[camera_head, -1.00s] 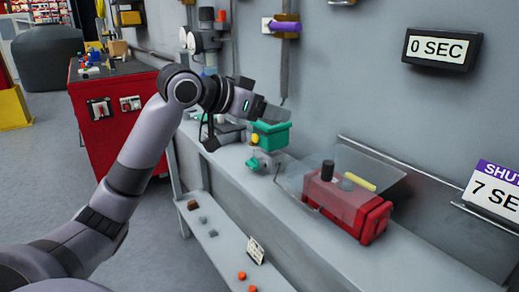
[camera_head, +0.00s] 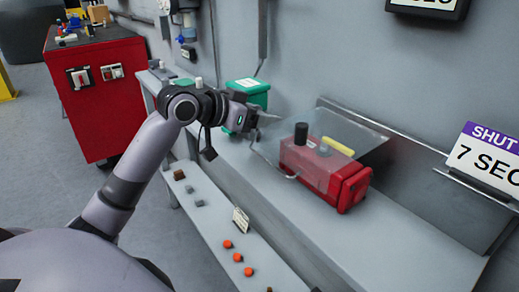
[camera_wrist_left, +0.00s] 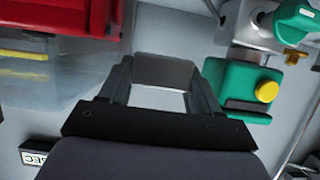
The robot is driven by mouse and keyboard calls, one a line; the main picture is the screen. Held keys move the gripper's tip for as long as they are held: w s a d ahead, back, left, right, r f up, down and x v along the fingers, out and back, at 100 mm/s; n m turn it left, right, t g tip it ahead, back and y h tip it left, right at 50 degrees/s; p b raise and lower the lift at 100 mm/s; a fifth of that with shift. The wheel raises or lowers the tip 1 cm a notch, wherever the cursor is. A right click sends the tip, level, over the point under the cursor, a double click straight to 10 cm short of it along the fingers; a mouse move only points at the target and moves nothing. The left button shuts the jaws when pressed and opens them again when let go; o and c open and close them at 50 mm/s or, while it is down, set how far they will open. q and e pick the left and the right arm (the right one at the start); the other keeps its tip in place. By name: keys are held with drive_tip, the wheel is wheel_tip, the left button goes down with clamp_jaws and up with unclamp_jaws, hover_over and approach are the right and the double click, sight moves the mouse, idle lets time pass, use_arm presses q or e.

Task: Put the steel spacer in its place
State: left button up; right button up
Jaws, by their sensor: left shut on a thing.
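My left gripper (camera_head: 264,118) is above the bench, left of and behind the red box (camera_head: 325,172). In the left wrist view, my left gripper (camera_wrist_left: 165,80) is shut on a grey metal piece (camera_wrist_left: 163,70) between its fingers. It looks like the steel spacer, but its full shape is hard to tell. A green box (camera_head: 247,92) is behind the gripper in the head view. The wrist view shows a green part with a yellow button (camera_wrist_left: 267,91) right of the fingers, and the red box (camera_wrist_left: 65,15) at upper left. My right gripper is not in view.
A clear shield (camera_head: 345,130) leans over the red box, which bears a black knob (camera_head: 301,133) and a yellow bar (camera_head: 337,146). The lower shelf (camera_head: 215,215) holds several small orange, grey and brown pieces. The bench front right (camera_head: 400,235) is clear.

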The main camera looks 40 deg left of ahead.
sight(260, 157)
use_arm(q)
wheel_tip(260, 157, down, 8)
drive_tip(key=shift+b, duration=0.5)
drive_tip(key=o, duration=0.9)
drive_tip(key=shift+f, duration=0.15)
drive_tip(key=shift+o, duration=0.6)
